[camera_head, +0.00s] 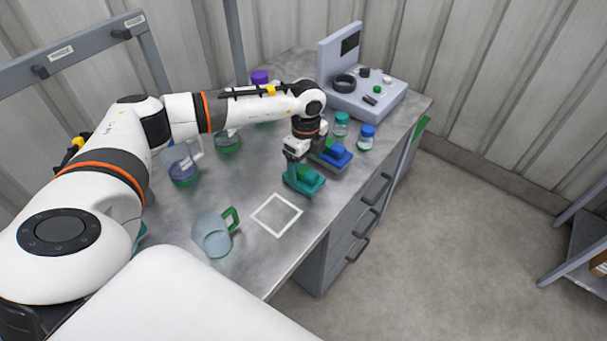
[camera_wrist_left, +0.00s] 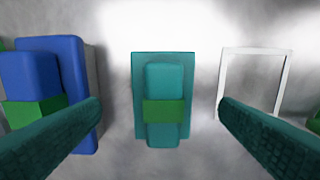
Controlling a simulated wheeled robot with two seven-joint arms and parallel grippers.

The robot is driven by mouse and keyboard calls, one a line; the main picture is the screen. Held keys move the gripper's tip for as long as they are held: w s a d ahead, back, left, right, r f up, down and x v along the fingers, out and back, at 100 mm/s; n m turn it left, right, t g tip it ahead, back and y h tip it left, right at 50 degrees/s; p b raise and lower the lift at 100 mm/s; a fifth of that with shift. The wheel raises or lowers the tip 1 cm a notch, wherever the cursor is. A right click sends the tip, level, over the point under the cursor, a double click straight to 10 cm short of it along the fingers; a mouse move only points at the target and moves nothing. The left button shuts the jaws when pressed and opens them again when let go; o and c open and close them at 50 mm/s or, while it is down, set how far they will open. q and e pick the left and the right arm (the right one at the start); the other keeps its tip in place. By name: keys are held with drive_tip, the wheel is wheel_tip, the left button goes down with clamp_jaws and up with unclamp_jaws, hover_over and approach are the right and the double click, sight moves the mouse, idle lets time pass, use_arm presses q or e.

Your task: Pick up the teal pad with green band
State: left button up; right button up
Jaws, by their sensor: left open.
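The teal pad with green band (camera_head: 304,181) lies on the metal table, below my left gripper (camera_head: 297,163) in the head view. In the left wrist view the teal pad (camera_wrist_left: 163,70) sits between the two fingers of my left gripper (camera_wrist_left: 163,118), with clear space on both sides. It has a raised teal block on a flat teal base, with a green band across it. My left gripper is open and empty. My right gripper is not in view.
A blue pad with a green band (camera_wrist_left: 45,75) lies beside the teal one, close to a finger in the wrist view. A white square outline (camera_head: 277,214) is on the table (camera_head: 210,188). A jug (camera_head: 211,236) and blue-lidded jar (camera_head: 366,136) stand nearby.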

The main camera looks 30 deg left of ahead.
sight(306, 171)
use_arm(q)
drive_tip(key=f+p, duration=0.1)
drive_tip(key=f, duration=0.1)
drive_tip(key=f+p, duration=0.1)
drive_tip(key=f, duration=0.1)
drive_tip(key=shift+s+d, duration=0.1)
drive_tip(key=shift+s, duration=0.1)
drive_tip(key=shift+f, duration=0.65)
drive_tip(key=c, duration=1.1)
wheel_tip(306, 171, up, 9)
drive_tip(key=shift+w+f+b, duration=0.1)
drive_tip(key=shift+b, duration=1.1)
drive_tip(key=shift+r, duration=0.7)
